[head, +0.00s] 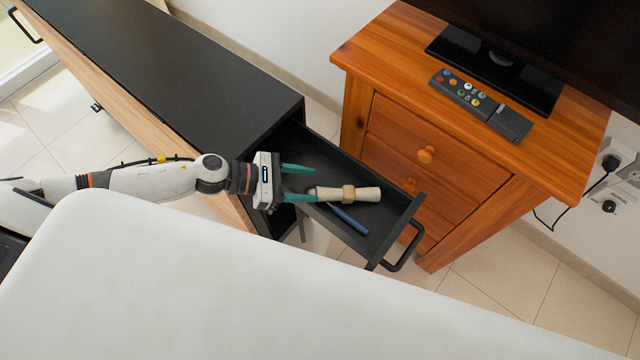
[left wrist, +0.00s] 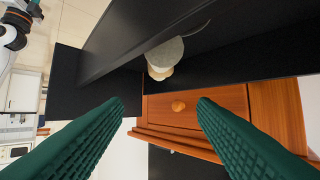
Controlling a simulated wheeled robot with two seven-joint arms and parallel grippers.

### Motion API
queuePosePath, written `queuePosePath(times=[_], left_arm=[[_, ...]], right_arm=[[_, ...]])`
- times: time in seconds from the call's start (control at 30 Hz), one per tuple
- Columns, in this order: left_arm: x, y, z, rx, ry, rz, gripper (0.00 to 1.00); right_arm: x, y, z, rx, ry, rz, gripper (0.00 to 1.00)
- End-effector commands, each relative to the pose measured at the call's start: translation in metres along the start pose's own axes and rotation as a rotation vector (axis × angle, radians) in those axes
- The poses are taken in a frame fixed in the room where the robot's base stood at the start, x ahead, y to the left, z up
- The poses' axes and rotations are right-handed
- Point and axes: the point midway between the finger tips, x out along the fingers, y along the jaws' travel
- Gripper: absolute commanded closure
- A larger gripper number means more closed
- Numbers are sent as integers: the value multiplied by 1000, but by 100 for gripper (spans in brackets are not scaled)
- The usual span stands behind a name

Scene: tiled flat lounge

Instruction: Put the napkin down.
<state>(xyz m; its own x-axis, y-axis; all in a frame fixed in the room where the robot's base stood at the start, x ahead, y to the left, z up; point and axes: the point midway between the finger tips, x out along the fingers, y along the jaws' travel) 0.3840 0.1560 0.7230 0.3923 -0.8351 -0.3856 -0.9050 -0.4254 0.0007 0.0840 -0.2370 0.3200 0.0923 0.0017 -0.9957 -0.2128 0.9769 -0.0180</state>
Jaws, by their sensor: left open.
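The napkin (head: 368,194), a cream roll with a tan ring around its middle, lies in the open black drawer (head: 394,222). My left gripper (head: 309,183) is open, its green fingers reaching over the drawer from the left. The fingertips are at the napkin's left end; whether they touch it is hard to tell in the head view. In the left wrist view the napkin (left wrist: 164,54) shows end-on, beyond the spread fingers and off the line between them, with nothing gripped. My right gripper is not in view.
A blue stick-like object (head: 348,218) lies in the drawer beside the napkin. The drawer belongs to a long black-topped cabinet (head: 165,70). A wooden chest (head: 440,135) with a remote (head: 470,97) and a screen stands close on the right. A white surface (head: 200,290) fills the foreground.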

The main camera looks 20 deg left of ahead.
Motion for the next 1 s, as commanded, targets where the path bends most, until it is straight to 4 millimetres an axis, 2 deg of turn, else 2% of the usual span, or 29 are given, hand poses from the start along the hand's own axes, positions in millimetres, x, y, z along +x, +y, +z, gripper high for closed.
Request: queuePosePath(times=[0.1, 0.3, 0.87, 1.0], left_arm=[[-17, 1, 2, 0, -1, 1, 48], [-28, 0, -1, 2, 2, 1, 48], [-28, 0, -3, -5, 8, -4, 48], [-16, -4, -18, -128, 62, -73, 48]], right_arm=[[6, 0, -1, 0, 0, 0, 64], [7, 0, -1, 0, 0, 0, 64], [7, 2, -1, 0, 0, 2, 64], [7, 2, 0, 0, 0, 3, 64]])
